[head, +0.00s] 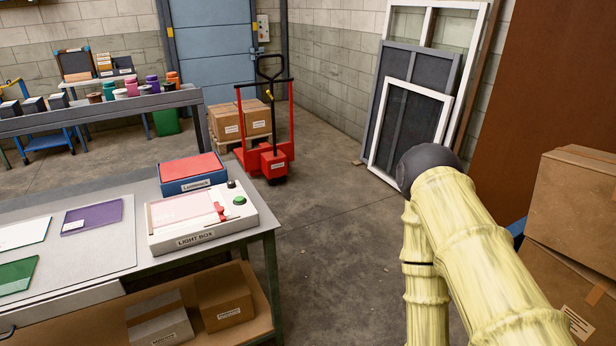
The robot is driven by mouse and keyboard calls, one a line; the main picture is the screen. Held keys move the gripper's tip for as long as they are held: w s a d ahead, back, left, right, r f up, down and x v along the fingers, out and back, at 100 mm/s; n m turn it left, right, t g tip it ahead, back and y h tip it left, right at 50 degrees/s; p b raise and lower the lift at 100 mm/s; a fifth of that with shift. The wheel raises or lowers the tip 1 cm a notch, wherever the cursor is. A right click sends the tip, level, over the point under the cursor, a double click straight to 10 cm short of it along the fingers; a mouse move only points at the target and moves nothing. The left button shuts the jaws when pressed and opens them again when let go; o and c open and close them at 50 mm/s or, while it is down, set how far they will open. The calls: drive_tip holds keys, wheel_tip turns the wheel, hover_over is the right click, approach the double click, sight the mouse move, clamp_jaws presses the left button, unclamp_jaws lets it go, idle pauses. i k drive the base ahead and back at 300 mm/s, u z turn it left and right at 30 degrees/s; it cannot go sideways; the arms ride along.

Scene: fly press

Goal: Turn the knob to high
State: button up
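A white light box (197,228), labelled "LIGHT BOX", sits on the grey table at the left. A small dark knob (231,184) stands at its far right corner, and its setting is too small to read. A green button (239,200) is just in front of the knob. A red lever-like part (220,210) lies beside the pale panel of the box. My arm is at the right of the head view, well apart from the light box. My gripper is not in view.
A blue box with a red top (192,170) stands behind the light box. Coloured sheets lie on the table (135,262) to the left. Cardboard boxes (570,215) are stacked at the right. A red pallet jack (272,155) stands behind. The floor between table and arm is clear.

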sight(230, 184)
drive_tip(key=z, duration=0.35)
drive_tip(key=i, duration=0.5)
drive_tip(key=u, duration=1.5)
